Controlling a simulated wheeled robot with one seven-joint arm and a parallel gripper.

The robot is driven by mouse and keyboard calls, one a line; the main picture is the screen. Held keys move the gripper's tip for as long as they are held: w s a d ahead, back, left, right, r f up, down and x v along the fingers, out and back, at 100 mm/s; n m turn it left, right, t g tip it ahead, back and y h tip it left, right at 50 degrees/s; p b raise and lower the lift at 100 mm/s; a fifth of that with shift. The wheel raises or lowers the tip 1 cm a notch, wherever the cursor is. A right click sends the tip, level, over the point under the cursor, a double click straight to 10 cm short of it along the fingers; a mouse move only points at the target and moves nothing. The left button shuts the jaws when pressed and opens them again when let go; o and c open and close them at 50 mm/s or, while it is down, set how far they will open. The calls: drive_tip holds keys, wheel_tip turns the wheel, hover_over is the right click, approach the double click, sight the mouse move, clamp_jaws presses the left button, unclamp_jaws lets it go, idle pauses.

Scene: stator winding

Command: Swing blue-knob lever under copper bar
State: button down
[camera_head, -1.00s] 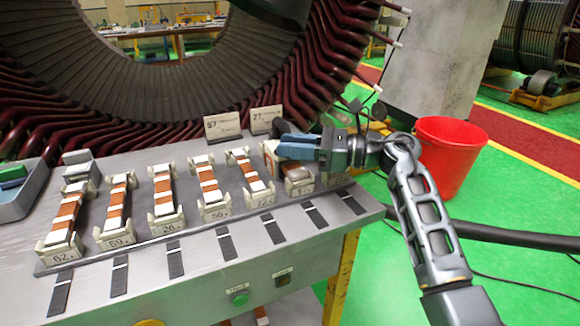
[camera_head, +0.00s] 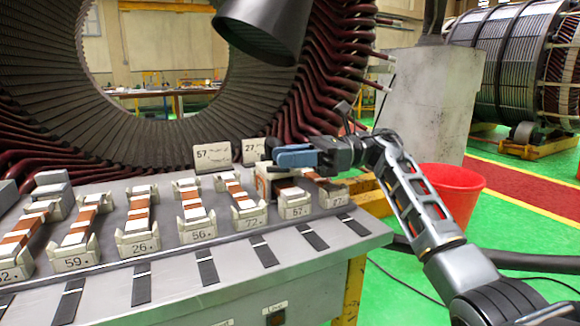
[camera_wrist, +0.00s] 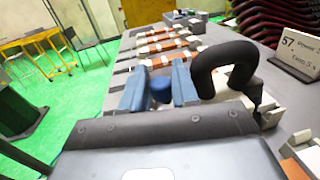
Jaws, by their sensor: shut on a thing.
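My gripper (camera_head: 288,158) reaches in from the right, low over the 57 stand at the right of the row. In the wrist view its two blue fingers (camera_wrist: 159,86) are closed around a dark blue knob (camera_wrist: 160,88). The lever below the knob is hidden by the fingers. The copper bar (camera_head: 286,186) on the 57 stand (camera_head: 294,212) lies just below and in front of the gripper in the head view. I cannot tell how the lever sits relative to that bar.
More copper bars rest in numbered white stands to the left, such as the 72 stand (camera_head: 249,216). Signs 57 (camera_head: 212,157) and 27 (camera_head: 252,151) stand behind. A thick black curved piece (camera_wrist: 222,62) is beside the fingers. A red bucket (camera_head: 452,190) stands right.

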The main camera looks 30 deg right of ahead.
idle(0.3)
drive_tip(key=c, duration=1)
unclamp_jaws()
drive_tip(key=shift+r+p, duration=0.1)
drive_tip(key=shift+p, duration=0.3)
